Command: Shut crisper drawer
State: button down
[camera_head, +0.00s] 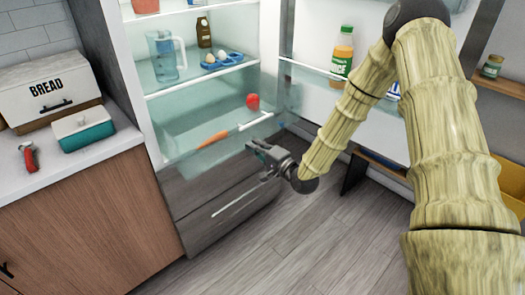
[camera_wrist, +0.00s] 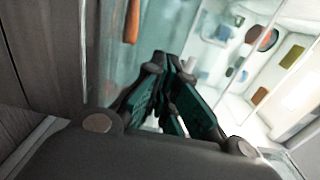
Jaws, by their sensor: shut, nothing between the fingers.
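The clear crisper drawer (camera_head: 195,150) sits low in the open fridge, above the dark lower drawers. It appears pulled out past the shelf above. A carrot (camera_head: 212,139) and a red round item (camera_head: 253,102) show in it. My gripper (camera_head: 256,148) is shut and empty, close in front of the drawer's front panel. I cannot tell whether it touches the panel. In the wrist view, my dark green fingers (camera_wrist: 172,95) point toward the clear panel, with the carrot (camera_wrist: 132,20) behind it.
The open fridge door, with a juice bottle (camera_head: 342,53), stands behind my arm on the right. Shelves above hold a pitcher (camera_head: 166,57) and an egg tray (camera_head: 222,62). The counter (camera_head: 75,165) at left holds a bread box (camera_head: 45,88). Floor (camera_head: 310,235) in front is clear.

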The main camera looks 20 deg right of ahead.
aim_at(237, 134)
jog(key=p+x, duration=0.1)
jog(key=x, duration=0.6)
jog(key=shift+w, duration=0.1)
